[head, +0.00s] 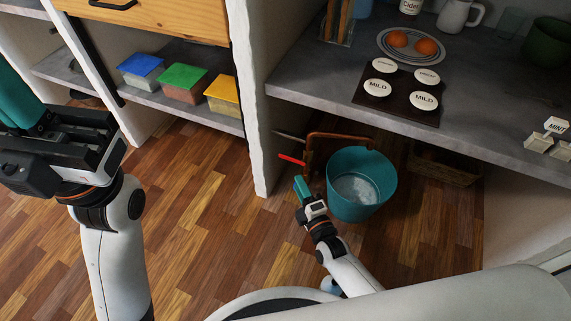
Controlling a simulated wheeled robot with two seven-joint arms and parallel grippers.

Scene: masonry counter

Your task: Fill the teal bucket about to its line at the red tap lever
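The teal bucket (376,206) stands below the counter, upright, with a pale, whitish patch on its inside bottom. I cannot tell the water level or see its line. The red tap lever (292,159) sticks out to the left of the bucket, beside a brown pipe (308,157). My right gripper (301,185) is just below the lever, at the bucket's left side, apart from the lever in the picture. Its teal fingers overlap, so its opening is unclear. My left gripper (14,100) is raised at the left edge, partly cut off, away from the bucket.
A white wall post (259,110) stands left of the tap. The grey counter (310,82) above holds a dark board (401,93) with round white lids and a plate of oranges. A crate (445,168) sits right of the bucket. The wooden floor at left is clear.

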